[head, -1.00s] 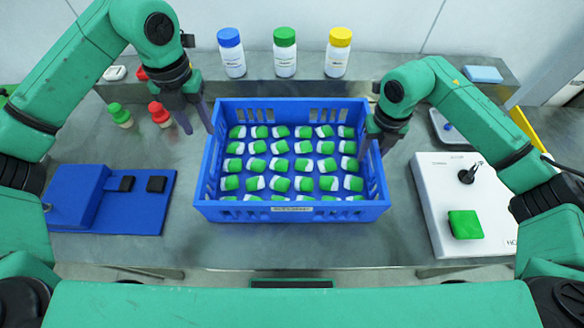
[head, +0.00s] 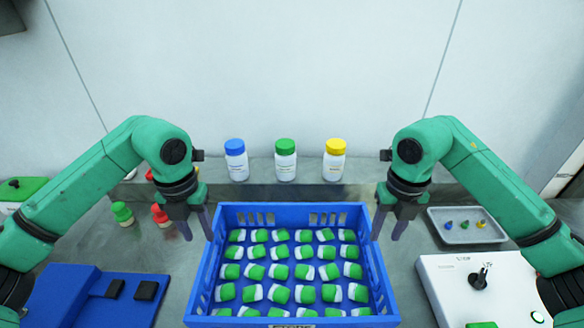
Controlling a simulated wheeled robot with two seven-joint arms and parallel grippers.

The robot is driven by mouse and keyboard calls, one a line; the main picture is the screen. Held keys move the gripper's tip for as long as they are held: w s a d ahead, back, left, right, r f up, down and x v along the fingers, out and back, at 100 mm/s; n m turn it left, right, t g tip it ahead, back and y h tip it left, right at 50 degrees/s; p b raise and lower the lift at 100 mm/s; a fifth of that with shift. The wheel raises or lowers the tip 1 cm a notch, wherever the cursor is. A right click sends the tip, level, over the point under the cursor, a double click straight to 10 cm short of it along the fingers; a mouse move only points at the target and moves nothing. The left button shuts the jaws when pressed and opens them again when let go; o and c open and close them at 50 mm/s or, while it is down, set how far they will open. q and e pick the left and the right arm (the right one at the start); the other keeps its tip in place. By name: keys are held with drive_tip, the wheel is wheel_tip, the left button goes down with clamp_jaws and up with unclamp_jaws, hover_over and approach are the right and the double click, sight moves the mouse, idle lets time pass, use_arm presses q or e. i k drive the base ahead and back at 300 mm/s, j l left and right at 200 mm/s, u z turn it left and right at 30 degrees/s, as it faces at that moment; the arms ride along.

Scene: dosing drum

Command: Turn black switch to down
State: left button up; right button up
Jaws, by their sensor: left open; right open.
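The black switch (head: 479,278) is a small knob with a lever on the white box (head: 447,292) at the right. Its lever appears to point up, toward a small label. My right gripper (head: 389,229) is open and empty, fingers pointing down, beside the crate's back right corner. It is left of the switch and farther back, not touching it. My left gripper (head: 197,229) is open and empty by the crate's back left corner. My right forearm covers part of the white box's right side.
A blue crate (head: 292,214) of green-and-white pieces fills the middle. Three capped bottles (head: 286,165) stand behind it. A grey tray (head: 441,232) with small coloured pieces lies behind the white box. A blue fixture (head: 80,302) is at the left, with green and red stoppers (head: 122,213) behind it.

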sight(477, 281)
drive_tip(key=k, duration=2)
